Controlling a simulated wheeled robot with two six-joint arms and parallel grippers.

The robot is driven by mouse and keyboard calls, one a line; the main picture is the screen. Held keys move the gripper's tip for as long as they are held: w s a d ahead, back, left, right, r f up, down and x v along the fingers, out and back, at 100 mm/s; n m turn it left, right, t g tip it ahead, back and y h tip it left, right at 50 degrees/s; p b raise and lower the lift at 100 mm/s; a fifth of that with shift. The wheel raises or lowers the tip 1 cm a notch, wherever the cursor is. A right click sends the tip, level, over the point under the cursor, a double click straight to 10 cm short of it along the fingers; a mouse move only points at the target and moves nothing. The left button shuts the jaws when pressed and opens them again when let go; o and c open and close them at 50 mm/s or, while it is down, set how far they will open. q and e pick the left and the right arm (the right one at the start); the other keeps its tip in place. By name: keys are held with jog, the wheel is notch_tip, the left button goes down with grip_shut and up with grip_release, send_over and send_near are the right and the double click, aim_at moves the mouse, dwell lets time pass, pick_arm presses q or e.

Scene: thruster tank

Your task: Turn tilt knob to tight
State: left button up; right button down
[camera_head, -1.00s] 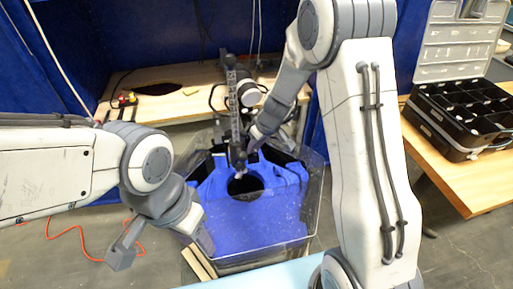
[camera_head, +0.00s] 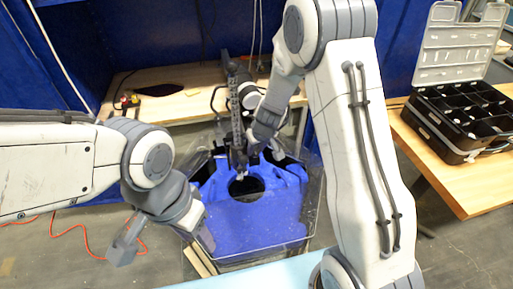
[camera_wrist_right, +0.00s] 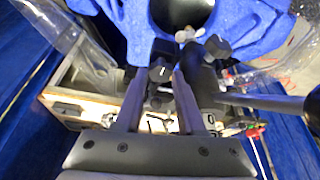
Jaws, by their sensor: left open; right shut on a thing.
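A dark upright thruster mount (camera_head: 236,115) with a scale-like strip stands over the clear-walled tank (camera_head: 316,205). My right gripper (camera_head: 257,147) reaches in beside the mount from the right. In the right wrist view its two fingers (camera_wrist_right: 161,82) close on a small black knob (camera_wrist_right: 160,69) with a light mark, which I take as the tilt knob. The tight marking cannot be read. My left gripper (camera_head: 124,245) is open and empty, low at the left, outside the tank and apart from the mount.
Blue cloth (camera_head: 265,222) with a dark round opening (camera_head: 246,188) lies in the tank. A wooden bench (camera_head: 165,110) stands behind. A dark bar (camera_wrist_right: 265,102) crosses right of my right fingers. An open black organizer case (camera_head: 455,130) sits on the right table (camera_head: 465,185).

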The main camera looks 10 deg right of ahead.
jog(key=c, duration=0.5)
grip_release()
jog(key=shift+a, duration=0.1)
